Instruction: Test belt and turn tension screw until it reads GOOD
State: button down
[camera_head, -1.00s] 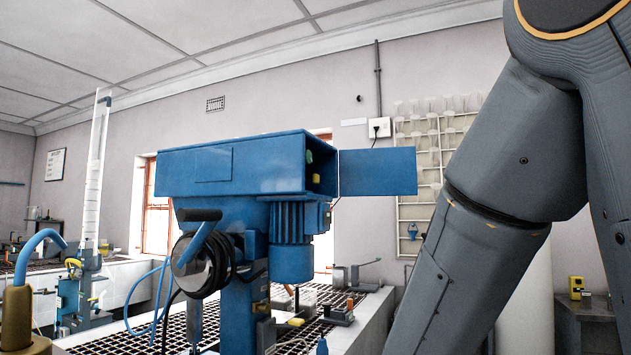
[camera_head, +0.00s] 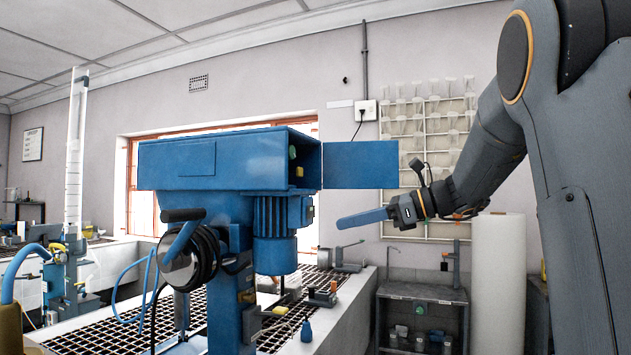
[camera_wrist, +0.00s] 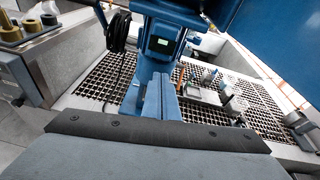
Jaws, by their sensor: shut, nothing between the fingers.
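The blue flotation machine has a long belt housing (camera_head: 215,160) on top, with its hinged door (camera_head: 360,165) swung open to the right. Inside the open end I see a green knob (camera_head: 292,152) and a small yellow part (camera_head: 299,171); the belt and the tension screw cannot be made out. The blue motor (camera_head: 275,235) hangs below the housing. In the wrist view a small display with greenish marks (camera_wrist: 161,43) is too small to read. My gripper (camera_head: 340,222) is shut and empty, its blue fingers pointing left, below the door and apart from the machine. It also shows in the wrist view (camera_wrist: 160,78).
A black grating (camera_head: 120,325) covers the bench under the machine, with small tools and a blue bottle (camera_head: 306,331) on it. A glassware rack (camera_head: 432,130) hangs on the back wall. A grey side table (camera_head: 420,292) and a white cylinder (camera_head: 497,280) stand at right.

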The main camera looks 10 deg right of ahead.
aim_at(302, 172)
jog(key=d+r+m+t+y, duration=0.1)
jog(key=d+r, duration=0.4)
jog(key=r, duration=0.6)
jog(key=shift+r+m+t+y, duration=0.3)
jog(key=shift+r+t+y, duration=0.1)
jog(key=shift+t+y, duration=0.2)
jog(key=shift+a, duration=0.1)
jog(key=p+x, duration=0.4)
jog(key=x, duration=1)
jog(key=shift+f+p, duration=0.1)
jog(key=shift+p, duration=0.2)
